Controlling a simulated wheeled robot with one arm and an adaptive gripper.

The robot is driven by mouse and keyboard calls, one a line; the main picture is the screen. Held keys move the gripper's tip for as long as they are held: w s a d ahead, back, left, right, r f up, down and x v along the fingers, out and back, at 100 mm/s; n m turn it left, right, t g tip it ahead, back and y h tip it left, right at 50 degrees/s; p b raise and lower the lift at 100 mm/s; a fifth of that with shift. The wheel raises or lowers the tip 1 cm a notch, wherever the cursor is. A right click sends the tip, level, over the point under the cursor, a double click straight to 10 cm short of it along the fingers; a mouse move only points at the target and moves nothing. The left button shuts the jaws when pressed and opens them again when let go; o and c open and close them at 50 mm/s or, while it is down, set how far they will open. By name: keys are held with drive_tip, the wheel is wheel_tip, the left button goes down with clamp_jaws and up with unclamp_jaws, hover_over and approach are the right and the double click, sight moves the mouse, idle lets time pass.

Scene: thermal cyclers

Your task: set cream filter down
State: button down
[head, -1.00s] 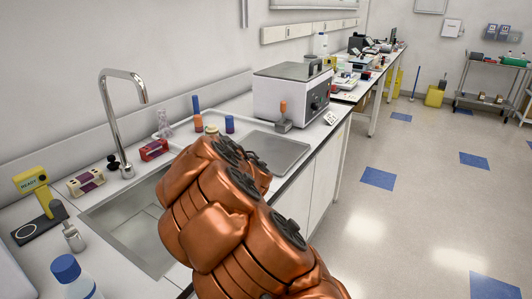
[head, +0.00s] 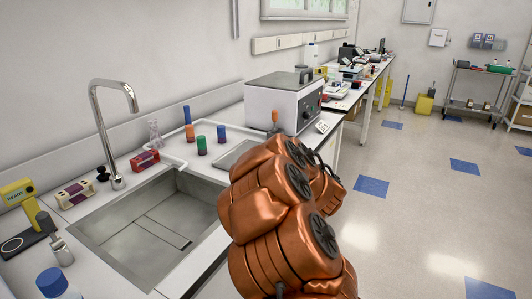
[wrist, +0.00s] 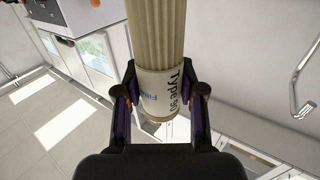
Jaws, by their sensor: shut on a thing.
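The cream filter (wrist: 156,28) is a pleated cream cylinder with a white band near one end, printed with "Type 90". It shows in the wrist view, running up out of the top of the picture, so its far end is cut off. My gripper (wrist: 161,78) is shut on it at the white band, with one dark finger on each side. In the head view my copper arm hides the gripper and the filter. I cannot tell from these views how far the filter is from the bench surface.
In the head view a sink (head: 150,236) with a tall tap (head: 113,130) lies left of my arm. Behind stand small coloured cylinders (head: 201,145), a red rack (head: 145,161) and a white bath (head: 284,102). A metal plate (head: 233,154) is partly behind my arm. Open floor lies to the right.

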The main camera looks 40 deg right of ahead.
drive_tip(key=w+d+f+p, duration=0.1)
drive_tip(key=w+d+p, duration=0.1)
drive_tip(key=w+d, duration=0.6)
drive_tip(key=w, duration=0.3)
drive_tip(key=shift+p, duration=0.35)
drive_tip(key=shift+f+p, duration=0.5)
drive_tip(key=shift+f, duration=1.35)
drive_tip(key=shift+f, duration=0.15)
drive_tip(key=c, duration=0.7)
unclamp_jaws()
